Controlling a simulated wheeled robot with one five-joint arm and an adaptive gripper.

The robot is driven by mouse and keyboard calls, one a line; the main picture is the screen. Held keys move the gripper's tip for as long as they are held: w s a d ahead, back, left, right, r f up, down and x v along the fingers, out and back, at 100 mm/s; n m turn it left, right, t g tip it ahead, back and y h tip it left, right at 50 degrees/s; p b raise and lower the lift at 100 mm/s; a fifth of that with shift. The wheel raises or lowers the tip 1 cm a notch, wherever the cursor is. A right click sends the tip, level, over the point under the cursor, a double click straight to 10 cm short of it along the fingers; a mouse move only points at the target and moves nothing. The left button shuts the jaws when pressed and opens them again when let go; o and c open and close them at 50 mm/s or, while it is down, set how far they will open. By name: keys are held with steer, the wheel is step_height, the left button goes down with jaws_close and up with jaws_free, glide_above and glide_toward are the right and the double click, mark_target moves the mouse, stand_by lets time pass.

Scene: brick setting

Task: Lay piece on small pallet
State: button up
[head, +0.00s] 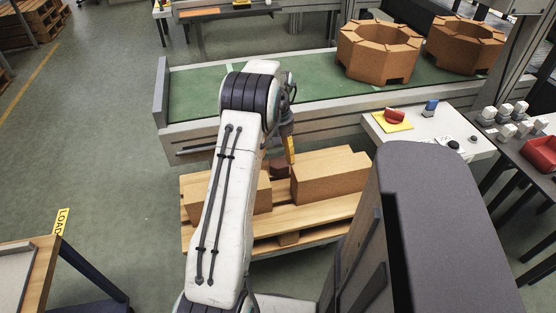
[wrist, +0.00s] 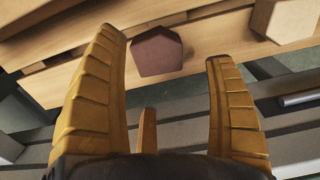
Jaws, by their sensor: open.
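A small dark brown many-sided piece (head: 279,167) sits on the small wooden pallet (head: 300,217), in the gap between two larger tan blocks. In the wrist view the piece (wrist: 157,52) lies against the pallet's pale boards (wrist: 95,62), ahead of and between my finger tips. My gripper (wrist: 172,65) has yellow ribbed fingers spread apart with nothing between them. In the head view my gripper (head: 290,150) hangs just above and to the right of the piece, partly hidden by my arm. I cannot tell whether any finger touches the piece.
The right tan block (head: 330,178) is close to my gripper; the left block (head: 262,192) is partly behind my arm. A green conveyor (head: 310,95) with large brown ring-shaped parts (head: 378,50) runs behind the pallet. A white control panel (head: 440,140) stands to the right.

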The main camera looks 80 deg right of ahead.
mark_target(277, 163)
step_height(277, 163, up, 6)
stand_by(0.4)
steer(key=shift+w, duration=0.1)
steer(key=w+a+r+n, duration=0.2)
steer(key=w+a+r, duration=0.25)
steer(key=w, duration=0.45)
steer(key=w+a+r+n, duration=0.1)
steer(key=w+a+r, duration=0.3)
steer(key=w, duration=0.5)
steer(key=w+a+r+n+t+h, duration=0.1)
steer(key=w+a+r+n, duration=0.1)
steer(key=w+a, duration=0.45)
steer(key=w+a+r+n, duration=0.1)
steer(key=w+a+n, duration=0.15)
steer(key=a, duration=0.65)
steer(key=w+a+r+n+t, duration=0.1)
steer(key=a+r+n, duration=0.15)
steer(key=a, duration=1.25)
steer(key=s+a+f+n, duration=0.1)
steer(key=s+a+n, duration=0.1)
steer(key=a, duration=0.4)
steer(key=s+a+f+n+t+y, duration=0.1)
steer(key=s+a+f, duration=0.1)
steer(key=s+a, duration=0.3)
steer(key=shift+s+a+f+n, duration=0.25)
steer(key=shift+a+n, duration=0.15)
steer(key=shift+a, duration=0.7)
